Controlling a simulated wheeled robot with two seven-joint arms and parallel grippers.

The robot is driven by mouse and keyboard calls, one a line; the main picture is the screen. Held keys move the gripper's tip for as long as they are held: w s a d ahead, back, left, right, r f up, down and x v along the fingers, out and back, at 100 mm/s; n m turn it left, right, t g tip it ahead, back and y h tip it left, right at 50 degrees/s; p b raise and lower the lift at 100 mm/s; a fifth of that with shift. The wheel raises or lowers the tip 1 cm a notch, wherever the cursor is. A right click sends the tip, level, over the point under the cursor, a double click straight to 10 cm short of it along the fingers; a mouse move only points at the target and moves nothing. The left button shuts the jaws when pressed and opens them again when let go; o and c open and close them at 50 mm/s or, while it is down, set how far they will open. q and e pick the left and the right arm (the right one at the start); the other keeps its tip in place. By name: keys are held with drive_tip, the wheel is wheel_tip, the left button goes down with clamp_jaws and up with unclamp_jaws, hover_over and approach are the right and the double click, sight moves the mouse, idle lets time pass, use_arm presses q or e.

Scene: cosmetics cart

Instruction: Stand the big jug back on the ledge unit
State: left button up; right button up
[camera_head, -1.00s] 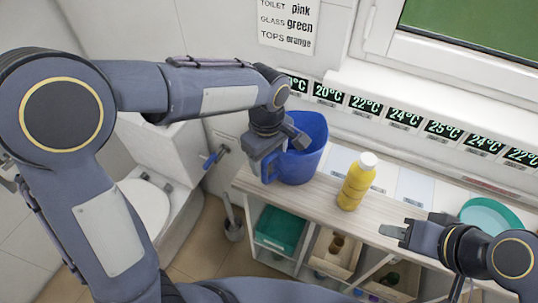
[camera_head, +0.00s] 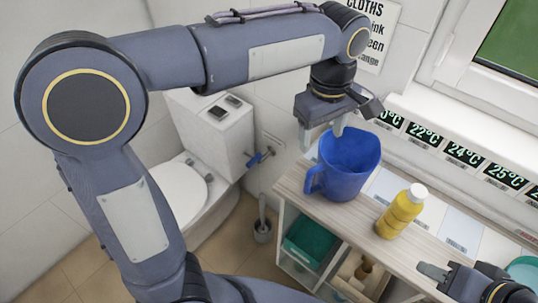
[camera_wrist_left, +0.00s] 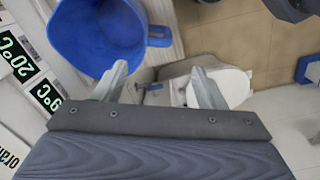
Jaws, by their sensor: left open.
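The big blue jug (camera_head: 345,178) stands upright on the wooden top of the ledge unit (camera_head: 299,188), near its left end. Its handle points to the left and front. My left gripper (camera_head: 322,137) is open and empty at the jug's far left rim, higher than the handle. In the left wrist view the jug (camera_wrist_left: 98,40) lies beyond the left finger, outside the gap of the left gripper (camera_wrist_left: 160,82). My right gripper (camera_head: 433,277) is low at the right, in front of the unit; its jaw gap is unclear.
A yellow bottle with a white cap (camera_head: 401,212) stands right of the jug. A teal plate (camera_head: 523,270) is partly visible at the right edge. Temperature displays (camera_head: 424,133) line the wall behind. A green bin (camera_head: 310,243) sits below. A toilet (camera_head: 182,190) stands left.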

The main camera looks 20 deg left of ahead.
use_arm(q)
drive_tip(key=s+a+f+m+t+h, duration=0.1)
drive_tip(key=s+a+m+t+h, duration=0.2)
drive_tip(key=s+a, duration=0.7)
drive_tip(key=s+a+f+m+t, duration=0.2)
drive_tip(key=s+a+f+m, duration=0.2)
drive_tip(key=s+f+m, duration=0.1)
drive_tip(key=s+f, duration=0.1)
drive_tip(key=s, duration=0.1)
drive_tip(key=shift+s+a+f+t, duration=0.15)
drive_tip(key=shift+s+a+t, duration=0.15)
drive_tip(key=shift+a, duration=0.1)
